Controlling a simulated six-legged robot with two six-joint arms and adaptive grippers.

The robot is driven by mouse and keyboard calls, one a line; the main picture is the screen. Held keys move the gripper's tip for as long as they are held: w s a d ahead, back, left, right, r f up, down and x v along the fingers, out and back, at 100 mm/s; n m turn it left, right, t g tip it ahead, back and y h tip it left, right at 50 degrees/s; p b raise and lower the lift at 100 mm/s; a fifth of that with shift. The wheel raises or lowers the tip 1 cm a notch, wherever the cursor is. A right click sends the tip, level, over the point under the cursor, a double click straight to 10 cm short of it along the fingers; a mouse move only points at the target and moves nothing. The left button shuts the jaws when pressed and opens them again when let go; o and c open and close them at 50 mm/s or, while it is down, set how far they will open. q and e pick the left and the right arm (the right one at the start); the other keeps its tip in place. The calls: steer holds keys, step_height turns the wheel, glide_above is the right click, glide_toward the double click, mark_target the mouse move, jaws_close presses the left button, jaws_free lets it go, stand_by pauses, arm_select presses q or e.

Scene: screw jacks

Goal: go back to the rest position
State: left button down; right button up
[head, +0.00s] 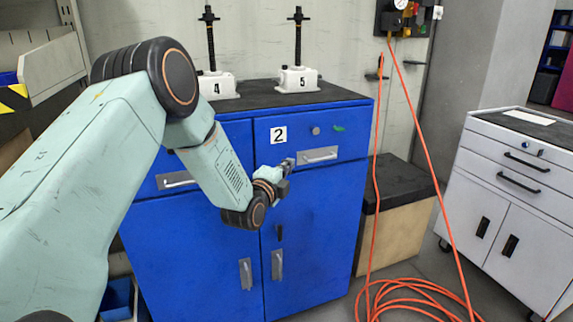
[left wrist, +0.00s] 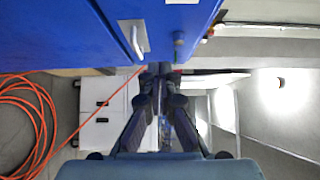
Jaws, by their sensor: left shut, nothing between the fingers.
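My left gripper (head: 287,166) is shut and empty. In the head view it is in front of the blue cabinet (head: 225,255), by the left end of the right drawer's handle (head: 318,155). In the left wrist view its fingers (left wrist: 158,72) come together at the tips, below the drawer handle (left wrist: 134,38) and the round lock (left wrist: 179,42). I cannot tell whether the tips touch the drawer front. The drawer looks closed. My right gripper is not in view.
Two screw jacks, marked 4 (head: 216,86) and 5 (head: 297,80), stand on the cabinet's black top. An orange hose (head: 415,293) hangs from the wall and coils on the floor. A white tool cabinet (head: 510,180) stands at the right, a shelf rack (head: 50,65) at the left.

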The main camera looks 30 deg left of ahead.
arm_select(q)
steer(key=shift+s+f, duration=0.15)
steer(key=shift+s, duration=0.05)
steer(key=shift+d, duration=0.1)
steer(key=s+d+f+n+g+h, duration=0.1)
steer(key=s+d+f+n+g, duration=0.3)
steer(key=s+f+n, duration=0.5)
steer(key=s+d+f+n+g, duration=0.45)
steer(key=s+f, duration=0.25)
steer(key=f, duration=0.3)
steer(key=s+d+f+n+g, duration=0.1)
steer(key=s+d+f+g, duration=0.1)
steer(key=s, duration=0.9)
steer(key=s+d+f+n+g, duration=0.1)
steer(key=s+f+g, duration=0.3)
steer(key=s, duration=0.7)
steer(key=s+d+f+n+g, duration=0.1)
steer(key=s+d+f+g, duration=0.2)
steer(key=s, duration=0.7)
steer(key=shift+s+f+n+h, duration=0.35)
steer(key=shift+s+f+h, duration=0.05)
steer(key=shift+f, duration=0.15)
steer(key=shift+g, duration=0.25)
